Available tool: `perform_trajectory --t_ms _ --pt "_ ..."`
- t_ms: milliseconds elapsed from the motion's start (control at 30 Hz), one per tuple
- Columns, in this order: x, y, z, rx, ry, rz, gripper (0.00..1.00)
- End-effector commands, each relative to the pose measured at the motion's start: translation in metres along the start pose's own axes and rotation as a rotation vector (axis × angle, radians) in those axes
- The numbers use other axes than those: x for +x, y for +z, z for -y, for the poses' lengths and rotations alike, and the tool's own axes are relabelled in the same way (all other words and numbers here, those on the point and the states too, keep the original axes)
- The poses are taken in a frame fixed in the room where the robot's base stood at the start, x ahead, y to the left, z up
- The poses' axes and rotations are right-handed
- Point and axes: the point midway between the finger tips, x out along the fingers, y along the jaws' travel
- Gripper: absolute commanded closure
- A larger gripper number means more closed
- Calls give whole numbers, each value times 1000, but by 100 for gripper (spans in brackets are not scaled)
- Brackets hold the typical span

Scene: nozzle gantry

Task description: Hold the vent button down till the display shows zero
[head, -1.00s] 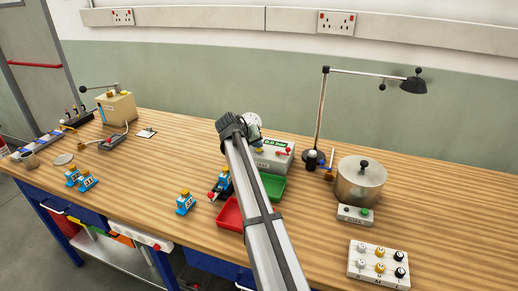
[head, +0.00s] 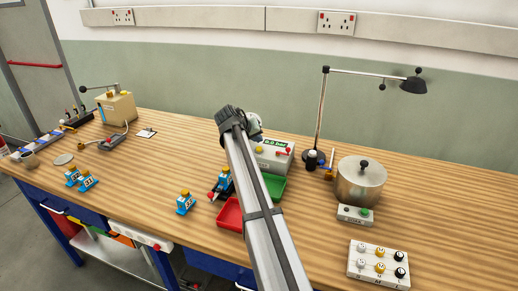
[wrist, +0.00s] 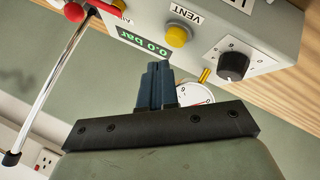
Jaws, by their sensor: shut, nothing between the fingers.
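A light grey control box (head: 270,161) stands behind my arm in the head view. In the wrist view the box (wrist: 215,18) fills the top. Its yellow button (wrist: 178,35) sits by the VENT label (wrist: 187,14) and looks unpressed. The green display (wrist: 146,44) reads 0.0 bar; it also shows in the head view (head: 275,143). My gripper (wrist: 158,66) is shut and empty, its dark blue fingertips in front of the box, short of the button with a visible gap. In the head view my arm hides the fingers.
A red tray (head: 229,214), a green tray (head: 275,186) and a metal pot (head: 360,182) stand nearby on the bench.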

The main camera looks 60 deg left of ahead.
Motion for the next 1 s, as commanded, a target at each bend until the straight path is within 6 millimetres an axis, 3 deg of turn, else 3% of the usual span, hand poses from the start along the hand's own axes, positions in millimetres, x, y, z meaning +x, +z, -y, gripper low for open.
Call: perform_trajectory --t_ms 500,1000 --pt "-28 -21 -20 1 0 -1 100" --pt "-30 -22 -22 0 0 0 100"
